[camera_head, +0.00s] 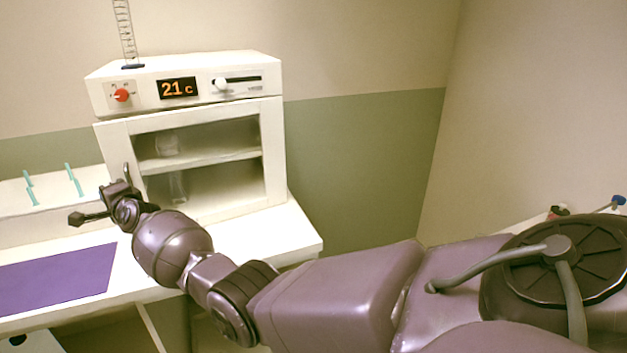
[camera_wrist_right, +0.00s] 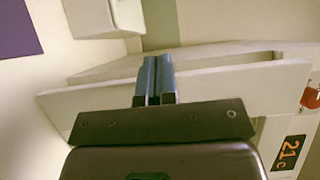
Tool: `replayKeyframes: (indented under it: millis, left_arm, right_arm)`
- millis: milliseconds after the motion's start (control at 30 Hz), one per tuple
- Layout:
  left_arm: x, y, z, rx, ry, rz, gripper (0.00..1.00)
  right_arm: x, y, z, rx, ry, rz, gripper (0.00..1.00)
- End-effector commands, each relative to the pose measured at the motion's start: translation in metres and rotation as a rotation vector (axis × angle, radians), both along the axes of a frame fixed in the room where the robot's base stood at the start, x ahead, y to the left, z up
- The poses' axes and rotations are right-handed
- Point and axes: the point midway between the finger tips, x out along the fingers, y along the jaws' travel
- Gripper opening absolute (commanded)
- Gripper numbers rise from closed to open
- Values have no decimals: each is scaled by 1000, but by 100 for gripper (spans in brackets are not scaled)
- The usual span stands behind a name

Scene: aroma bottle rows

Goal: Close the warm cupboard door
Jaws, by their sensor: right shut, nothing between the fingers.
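The warm cupboard (camera_head: 185,88) is a white cabinet on the bench in the head view, with an orange 21 c display. Its glass-fronted door (camera_head: 272,150) lies almost flush with the front; I cannot tell whether a small gap remains. A handle (camera_head: 127,175) stands on the door's left side, beside my right gripper (camera_head: 112,195). That gripper is shut and empty, in front of the door's lower left side. Its two blue fingers (camera_wrist_right: 155,68) are together in the right wrist view, over pale cupboard panels; contact is unclear. My left gripper is not in view.
Inside the cupboard, clear glassware (camera_head: 168,145) shows through the pane. A purple mat (camera_head: 60,278) lies on the bench at the left. A white rack with teal pegs (camera_head: 72,180) stands behind it. A measuring cylinder (camera_head: 125,35) stands on the cupboard top.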

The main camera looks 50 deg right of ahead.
Motion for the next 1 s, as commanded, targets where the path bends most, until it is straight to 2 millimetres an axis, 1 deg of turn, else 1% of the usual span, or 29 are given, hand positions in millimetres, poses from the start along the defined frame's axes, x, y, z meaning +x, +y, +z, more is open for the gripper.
replayKeyframes:
  millis: [200,667,867,1000]
  left_arm:
    - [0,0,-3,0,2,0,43]
    - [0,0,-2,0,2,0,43]
    - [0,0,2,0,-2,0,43]
    - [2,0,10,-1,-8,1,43]
  right_arm:
    - [5,-1,0,-1,0,-16,0]
    - [5,-1,1,-1,-1,-17,0]
    - [2,1,2,0,-1,-16,0]
    - [-2,5,4,0,-3,-16,0]
